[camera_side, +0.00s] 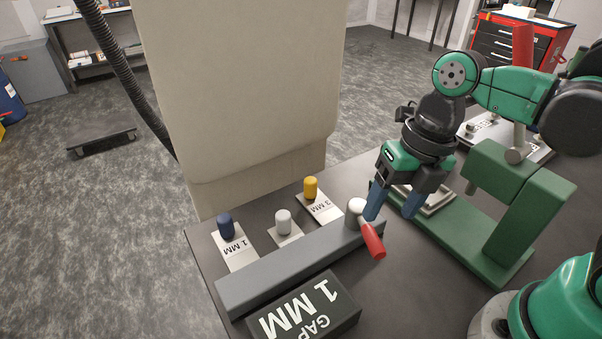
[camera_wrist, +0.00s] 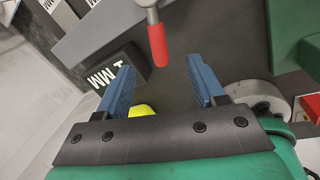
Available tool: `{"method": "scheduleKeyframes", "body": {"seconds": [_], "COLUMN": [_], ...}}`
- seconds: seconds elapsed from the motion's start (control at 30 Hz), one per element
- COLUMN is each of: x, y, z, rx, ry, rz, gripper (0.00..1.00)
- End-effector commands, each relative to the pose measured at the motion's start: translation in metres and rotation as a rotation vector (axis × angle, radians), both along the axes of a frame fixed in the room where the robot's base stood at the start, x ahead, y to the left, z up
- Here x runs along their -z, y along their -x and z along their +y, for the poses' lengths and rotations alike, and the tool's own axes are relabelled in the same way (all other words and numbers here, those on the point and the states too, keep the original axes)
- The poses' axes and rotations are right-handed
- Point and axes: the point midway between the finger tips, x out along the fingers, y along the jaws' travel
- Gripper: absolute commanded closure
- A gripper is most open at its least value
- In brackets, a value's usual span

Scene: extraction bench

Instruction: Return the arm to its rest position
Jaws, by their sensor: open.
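My gripper (camera_side: 394,203) is open and empty, pointing down above the bench beside the red-handled lever (camera_side: 373,240). In the wrist view its two blue fingers (camera_wrist: 160,72) stand wide apart. The lever's red handle (camera_wrist: 158,45) lies beyond the gap between them there, and I see no contact. My arm is bent and reaches in from the right in the side view.
A grey bar (camera_side: 290,276) lies behind a black GAP 1 MM block (camera_side: 310,310). Blue (camera_side: 226,226), white (camera_side: 283,222) and yellow (camera_side: 310,188) knobs stand on plates. A green frame (camera_side: 515,195) stands right of my gripper. A beige padded column (camera_side: 245,90) rises behind.

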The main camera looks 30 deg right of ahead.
Motion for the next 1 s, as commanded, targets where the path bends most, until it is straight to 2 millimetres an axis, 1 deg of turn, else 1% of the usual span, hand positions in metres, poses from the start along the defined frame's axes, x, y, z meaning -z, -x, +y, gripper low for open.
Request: {"method": "scheduleKeyframes", "body": {"seconds": [0.07,0.17,0.27,0.3,0.37,0.4,0.47,0.5,0.57,0.6,0.7,0.8,0.83,0.9,1.0], "x": [0.0,-0.001,-0.002,-0.002,-0.004,-0.005,-0.006,-0.007,-0.009,-0.011,-0.014,-0.017,-0.018,-0.02,-0.021], "y": [-0.001,-0.004,-0.01,-0.012,-0.016,-0.019,-0.023,-0.025,-0.029,-0.031,-0.036,-0.04,-0.04,-0.042,-0.043], "z": [-0.001,-0.005,-0.012,-0.016,-0.021,-0.024,-0.03,-0.034,-0.039,-0.043,-0.051,-0.058,-0.06,-0.063,-0.065], "rx": [0.049,0.228,0.535,0.681,0.905,1.052,1.271,1.415,1.627,1.765,2.077,2.323,2.381,2.489,2.579], "ry": [-0.001,-0.011,-0.043,-0.064,-0.105,-0.139,-0.196,-0.242,-0.318,-0.373,-0.526,-0.675,-0.714,-0.791,-0.861], "rz": [-0.002,-0.007,-0.016,-0.021,-0.027,-0.03,-0.034,-0.034,-0.029,-0.024,0.0,0.036,0.048,0.073,0.099], "gripper": [0.38,0.38,0.38,0.38,0.38,0.38,0.38,0.38,0.38,0.38,0.38,0.38,0.38,0.38,0.38]}}
